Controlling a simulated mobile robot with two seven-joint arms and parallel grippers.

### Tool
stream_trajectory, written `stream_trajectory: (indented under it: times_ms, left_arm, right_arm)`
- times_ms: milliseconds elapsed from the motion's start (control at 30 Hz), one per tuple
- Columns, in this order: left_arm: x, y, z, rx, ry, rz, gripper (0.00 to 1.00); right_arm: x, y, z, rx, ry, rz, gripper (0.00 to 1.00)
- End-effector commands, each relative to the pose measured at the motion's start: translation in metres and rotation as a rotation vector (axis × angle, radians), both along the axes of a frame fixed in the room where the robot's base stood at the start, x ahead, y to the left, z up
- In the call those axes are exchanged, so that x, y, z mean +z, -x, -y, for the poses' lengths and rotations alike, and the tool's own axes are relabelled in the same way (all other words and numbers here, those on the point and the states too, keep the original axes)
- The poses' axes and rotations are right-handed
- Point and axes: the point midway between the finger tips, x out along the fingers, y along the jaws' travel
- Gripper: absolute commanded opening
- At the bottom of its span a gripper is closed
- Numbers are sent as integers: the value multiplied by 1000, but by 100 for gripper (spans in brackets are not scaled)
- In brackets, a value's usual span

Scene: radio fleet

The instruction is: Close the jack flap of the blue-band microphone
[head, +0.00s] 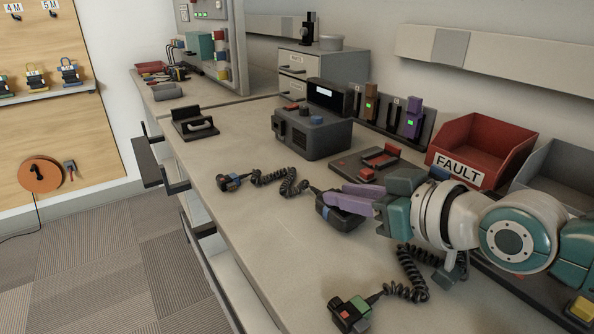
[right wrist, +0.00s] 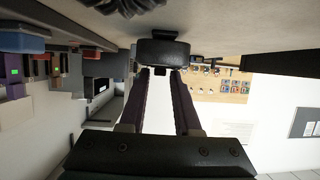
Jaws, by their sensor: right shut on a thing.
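My right gripper (head: 352,200) has purple fingers and reaches in from the right, low over the bench. It is shut on a dark, rounded microphone body (head: 337,215), which also shows between the fingertips in the right wrist view (right wrist: 162,53). The jack flap cannot be made out in either view. My left gripper is not in view.
A grey radio box (head: 311,134) stands behind the held body. A dark plate with a red handle (head: 378,162) and a red FAULT bin (head: 481,148) are at the back right. A green-marked dark piece (head: 351,313) lies in front. The bench front is clear left of it.

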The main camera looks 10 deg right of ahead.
Motion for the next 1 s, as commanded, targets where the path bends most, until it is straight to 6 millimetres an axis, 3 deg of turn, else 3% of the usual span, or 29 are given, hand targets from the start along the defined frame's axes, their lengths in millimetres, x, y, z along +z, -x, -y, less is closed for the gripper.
stream_trajectory:
  times_ms: [400, 433, 567, 867, 1000]
  left_arm:
    - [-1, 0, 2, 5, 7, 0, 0]
    - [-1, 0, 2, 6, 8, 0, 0]
    - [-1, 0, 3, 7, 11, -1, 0]
    - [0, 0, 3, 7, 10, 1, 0]
    - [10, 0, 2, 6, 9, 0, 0]
  right_arm:
    - [-2, 1, 0, 0, 0, 2, 0]
    - [-2, 1, 0, 0, 0, 2, 34]
    - [-2, 1, 0, 0, -1, 2, 48]
    - [0, 2, 1, 0, -2, 4, 50]
    - [7, 15, 6, 0, -1, 2, 50]
